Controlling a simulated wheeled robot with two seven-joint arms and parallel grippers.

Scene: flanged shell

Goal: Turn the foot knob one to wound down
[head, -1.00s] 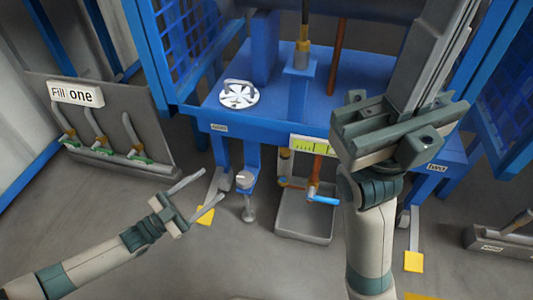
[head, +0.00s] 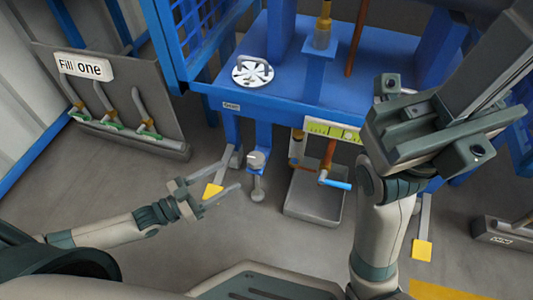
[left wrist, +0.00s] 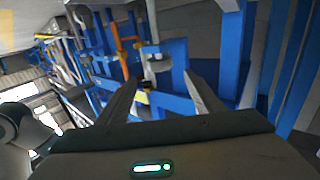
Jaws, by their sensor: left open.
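The foot knob (head: 256,158) is a small pale grey cap on top of a levelling foot. It stands under the blue bench's front left corner, above a round foot pad on the floor. My left gripper (head: 231,174) is open and empty, just left of the knob and a little lower in the head view, apart from it. In the left wrist view a pale round piece that looks like the knob (left wrist: 157,67) shows beyond and between the spread fingers (left wrist: 165,90). My right gripper (head: 430,125) is large and close at the right; its jaw opening is unclear.
The blue bench (head: 280,85) carries a white slotted disc (head: 252,72). A grey tray (head: 313,200) stands under a blue-handled valve (head: 335,184), right of the knob. Yellow floor plates (head: 422,250) lie nearby. The "Fill one" panel (head: 110,100) stands left. Floor in front is clear.

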